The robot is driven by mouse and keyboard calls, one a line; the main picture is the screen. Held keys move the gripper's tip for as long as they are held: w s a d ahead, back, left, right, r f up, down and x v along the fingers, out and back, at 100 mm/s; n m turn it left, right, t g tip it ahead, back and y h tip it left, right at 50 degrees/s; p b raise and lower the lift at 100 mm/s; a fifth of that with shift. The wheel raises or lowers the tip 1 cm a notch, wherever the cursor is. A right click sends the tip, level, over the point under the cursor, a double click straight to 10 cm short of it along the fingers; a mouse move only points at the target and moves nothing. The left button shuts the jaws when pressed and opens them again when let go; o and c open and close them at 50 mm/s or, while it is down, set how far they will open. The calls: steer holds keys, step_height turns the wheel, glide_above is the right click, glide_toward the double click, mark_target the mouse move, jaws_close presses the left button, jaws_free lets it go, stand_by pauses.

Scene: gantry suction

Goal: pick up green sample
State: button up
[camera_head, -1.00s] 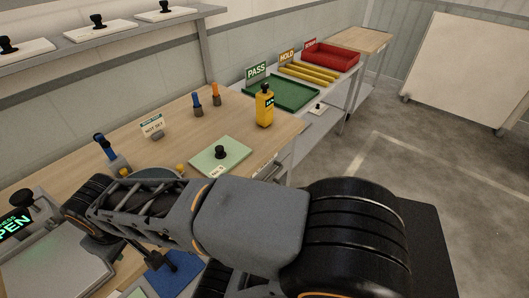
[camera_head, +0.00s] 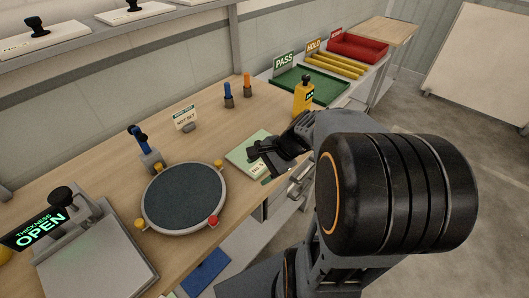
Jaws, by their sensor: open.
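The green sample (camera_head: 240,154), a flat pale green plate with a small label at its front, lies on the wooden bench top near its front edge. My gripper (camera_head: 262,160) is over the right part of the plate and hides the dark knob there. It is open by its look, but its fingertips are small and dark. I cannot tell whether they touch the knob.
A round dark turntable (camera_head: 184,198) with yellow and red knobs is left of the plate. A yellow bottle (camera_head: 304,96) stands behind my arm. A green tray (camera_head: 322,88), yellow bars and a red tray (camera_head: 366,47) are farther back. A thickness device (camera_head: 95,255) is front left.

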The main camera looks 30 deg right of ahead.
steer(key=w+d+m+t, duration=0.1)
steer(key=d+m, duration=0.1)
steer(key=w+d+f+m+t+y, duration=0.1)
steer(key=d+m, duration=0.1)
steer(key=m, duration=0.1)
steer(key=w+d+m+t, duration=0.1)
steer(key=d+m, duration=0.1)
steer(key=shift+w+d+f+m+t+y, duration=0.15)
steer(key=shift+w+f+m+t+y, duration=0.15)
steer(key=shift+t+y, duration=0.1)
steer(key=d+m+t, duration=0.1)
steer(key=d+m, duration=0.1)
steer(key=w+d+m+t, duration=0.1)
steer(key=d+m, duration=0.1)
steer(key=d+m+t, duration=0.1)
steer(key=d, duration=0.1)
steer(key=shift+w+f+m+t+h+b, duration=0.3)
steer(key=shift+w+f+m+b, duration=0.05)
steer(key=shift+w+f+m, duration=0.05)
steer(key=shift+m+t, duration=0.3)
steer(key=x, duration=0.6)
steer(key=shift+w+d+f, duration=0.15)
steer(key=shift+w+d, duration=0.15)
steer(key=shift+w, duration=0.05)
steer(key=shift+x, duration=3.35)
steer(key=shift+f, duration=0.1)
steer(key=shift+c, duration=0.2)
steer(key=shift+d, duration=0.1)
steer(key=c, duration=1)
steer(key=shift+c, duration=0.6)
